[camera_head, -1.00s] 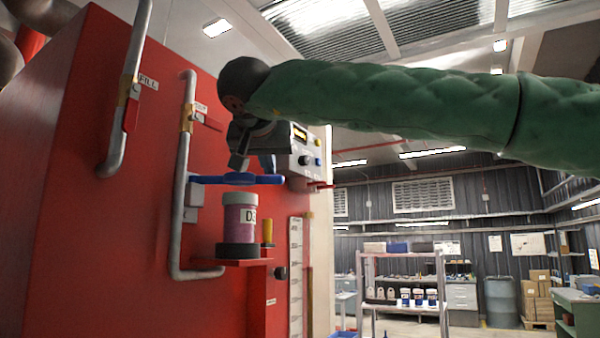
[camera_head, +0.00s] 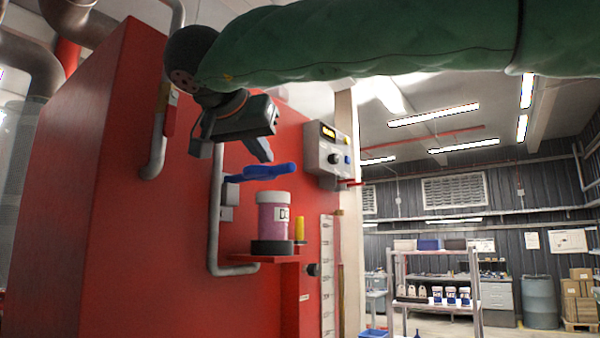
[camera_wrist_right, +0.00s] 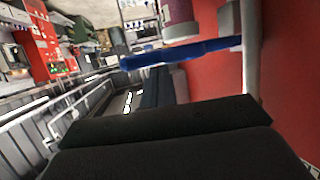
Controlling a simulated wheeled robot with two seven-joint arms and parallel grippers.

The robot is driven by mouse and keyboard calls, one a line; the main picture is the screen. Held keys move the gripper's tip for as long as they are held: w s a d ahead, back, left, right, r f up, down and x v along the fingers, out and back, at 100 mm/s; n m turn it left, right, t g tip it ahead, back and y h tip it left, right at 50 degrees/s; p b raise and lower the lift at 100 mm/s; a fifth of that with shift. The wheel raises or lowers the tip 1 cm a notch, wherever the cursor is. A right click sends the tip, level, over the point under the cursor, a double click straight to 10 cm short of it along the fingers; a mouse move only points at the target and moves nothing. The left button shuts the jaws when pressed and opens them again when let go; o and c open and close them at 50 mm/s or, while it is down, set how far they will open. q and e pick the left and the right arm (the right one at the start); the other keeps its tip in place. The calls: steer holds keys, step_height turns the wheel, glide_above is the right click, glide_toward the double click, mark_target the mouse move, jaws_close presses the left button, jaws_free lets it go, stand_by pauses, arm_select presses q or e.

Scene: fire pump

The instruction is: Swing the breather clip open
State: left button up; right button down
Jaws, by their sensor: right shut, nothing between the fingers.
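The breather clip (camera_head: 262,171) is a blue bar above the pink jar (camera_head: 272,218) on the red cabinet's side. Its left end is near the grey pipe, and its right end reaches over the jar lid. The wrist view also shows the blue clip (camera_wrist_right: 180,52), running from the pipe across the picture. My right gripper (camera_head: 262,152) is just above the clip, shut and empty, its fingertip close to the bar. I cannot tell whether it touches. My left gripper is out of view.
The jar stands on a red shelf (camera_head: 265,258) beside a yellow-handled part (camera_head: 299,229). A control box (camera_head: 328,155) with knobs is on the cabinet (camera_head: 110,230) to the right. The grey pipe (camera_head: 215,225) runs down left of the clip. Open floor and a shelf rack (camera_head: 433,250) lie beyond.

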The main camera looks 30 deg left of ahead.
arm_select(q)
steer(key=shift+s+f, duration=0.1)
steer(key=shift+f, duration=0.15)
arm_select(e)
steer(key=shift+s, duration=0.25)
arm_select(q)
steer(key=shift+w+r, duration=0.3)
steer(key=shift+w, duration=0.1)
arm_select(e)
steer(key=shift+r, duration=0.1)
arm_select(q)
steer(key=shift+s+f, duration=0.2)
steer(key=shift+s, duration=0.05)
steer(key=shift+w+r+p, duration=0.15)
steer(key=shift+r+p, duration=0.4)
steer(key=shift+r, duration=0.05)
arm_select(e)
steer(key=shift+w+a, duration=0.6)
steer(key=shift+a, duration=0.05)
